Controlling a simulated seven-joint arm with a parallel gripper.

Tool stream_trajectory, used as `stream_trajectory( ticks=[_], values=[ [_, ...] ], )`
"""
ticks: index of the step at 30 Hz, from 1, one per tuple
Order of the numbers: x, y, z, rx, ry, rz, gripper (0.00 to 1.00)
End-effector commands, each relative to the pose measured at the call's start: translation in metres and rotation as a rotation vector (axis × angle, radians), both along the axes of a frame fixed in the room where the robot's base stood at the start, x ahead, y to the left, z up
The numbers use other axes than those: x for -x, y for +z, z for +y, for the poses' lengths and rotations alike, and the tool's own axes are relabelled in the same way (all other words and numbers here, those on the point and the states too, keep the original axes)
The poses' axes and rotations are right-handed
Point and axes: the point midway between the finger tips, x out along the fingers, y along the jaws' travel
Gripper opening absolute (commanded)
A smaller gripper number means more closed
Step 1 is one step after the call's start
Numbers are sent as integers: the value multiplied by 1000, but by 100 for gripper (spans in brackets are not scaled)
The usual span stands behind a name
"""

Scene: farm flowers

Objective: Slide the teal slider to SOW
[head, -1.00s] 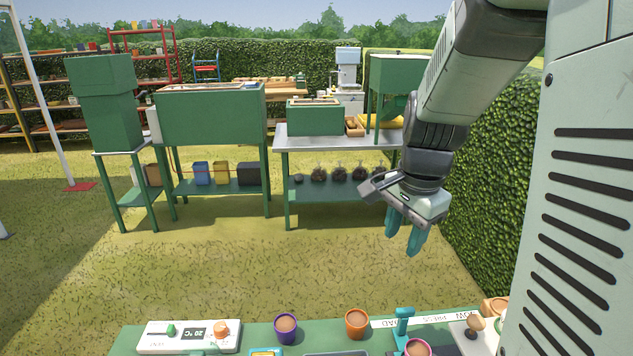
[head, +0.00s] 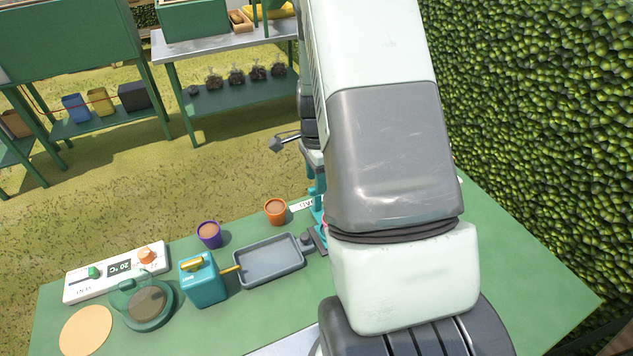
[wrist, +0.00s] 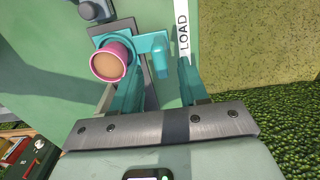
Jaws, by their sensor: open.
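The teal slider (wrist: 150,42) shows in the wrist view near the LOAD end of a white label strip (wrist: 183,30), with a pink pot (wrist: 110,62) on its left side. Its upright teal handle (wrist: 162,58) stands between the two teal fingers of my gripper (wrist: 158,72). The fingers are apart, and I cannot tell whether either touches the handle. In the head view my arm covers most of the slider and gripper; only teal parts show at its left edge. The strip's LOAD end (head: 303,205) shows there. The SOW end is hidden.
On the green table (head: 215,325), left of my arm, are a grey tray (head: 270,260), an orange pot (head: 275,211), a purple pot (head: 209,235), a teal box (head: 203,282), a glass-covered dish (head: 148,305) and a white control panel (head: 115,272). A hedge (head: 540,130) stands at right.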

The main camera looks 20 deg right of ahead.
Motion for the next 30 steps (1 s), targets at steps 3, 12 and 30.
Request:
stream_trajectory(
  ticks=[3,12,30],
  values=[
    [0,-15,0,1,1,1,44],
    [-1,-24,0,1,1,-2,44],
    [-1,-23,0,1,2,-2,0]
  ],
)
